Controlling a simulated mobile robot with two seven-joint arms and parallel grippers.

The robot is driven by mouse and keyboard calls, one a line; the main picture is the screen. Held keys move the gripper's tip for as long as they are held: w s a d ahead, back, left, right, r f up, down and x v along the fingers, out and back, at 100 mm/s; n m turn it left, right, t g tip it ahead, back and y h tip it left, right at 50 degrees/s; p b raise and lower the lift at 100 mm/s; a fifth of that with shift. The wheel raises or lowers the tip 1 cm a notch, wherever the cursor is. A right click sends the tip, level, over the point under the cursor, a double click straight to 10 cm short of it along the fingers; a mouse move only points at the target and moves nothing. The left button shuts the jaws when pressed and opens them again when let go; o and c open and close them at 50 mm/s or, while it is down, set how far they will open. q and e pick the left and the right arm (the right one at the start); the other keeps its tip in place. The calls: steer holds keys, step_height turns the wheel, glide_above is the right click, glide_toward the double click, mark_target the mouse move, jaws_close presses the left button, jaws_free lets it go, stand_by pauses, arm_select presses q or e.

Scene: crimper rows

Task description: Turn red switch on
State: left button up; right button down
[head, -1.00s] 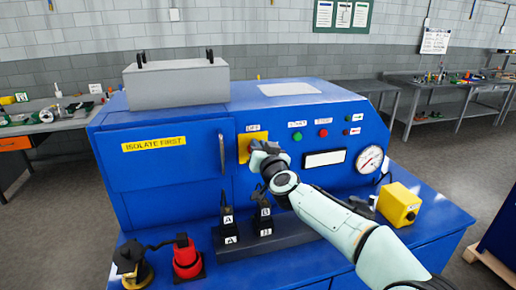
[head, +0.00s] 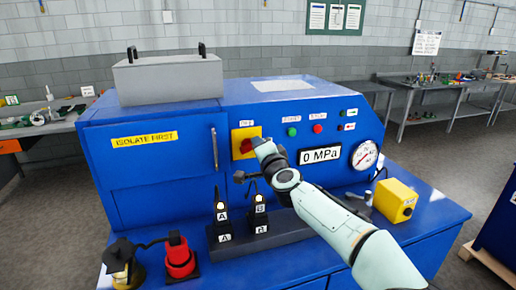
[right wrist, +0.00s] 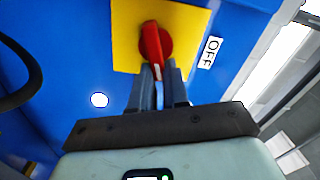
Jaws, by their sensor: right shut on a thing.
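The red switch (head: 246,145) sits on a yellow plate (head: 238,133) on the front of the blue machine, right of the door handle. In the right wrist view the red switch (right wrist: 154,42) shows as a long handle on the yellow plate (right wrist: 186,16), its end pointing toward my gripper. My right gripper (head: 260,150) is at the switch, and in the wrist view its fingers (right wrist: 158,78) are shut on the handle's end. An "OFF" label (right wrist: 208,52) is right of the plate there. My left gripper is out of view.
A display (head: 320,154) reads "0 MPa" beside a round gauge (head: 365,155). Green (head: 292,132) and red (head: 317,128) buttons sit above.

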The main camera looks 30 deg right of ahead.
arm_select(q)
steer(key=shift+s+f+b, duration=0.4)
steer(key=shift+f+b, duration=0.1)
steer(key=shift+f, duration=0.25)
arm_select(e)
steer(key=shift+f+m, duration=0.25)
steer(key=shift+m, duration=0.75)
steer(key=shift+f+m, duration=0.2)
steer(key=shift+m, duration=0.8)
steer(key=c, duration=1.1)
jaws_free()
steer(key=shift+s, duration=0.1)
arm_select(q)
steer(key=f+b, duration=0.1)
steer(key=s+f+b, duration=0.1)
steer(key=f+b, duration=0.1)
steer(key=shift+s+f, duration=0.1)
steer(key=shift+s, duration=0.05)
arm_select(e)
steer(key=v, duration=1.3)
steer(key=shift+s, duration=0.1)
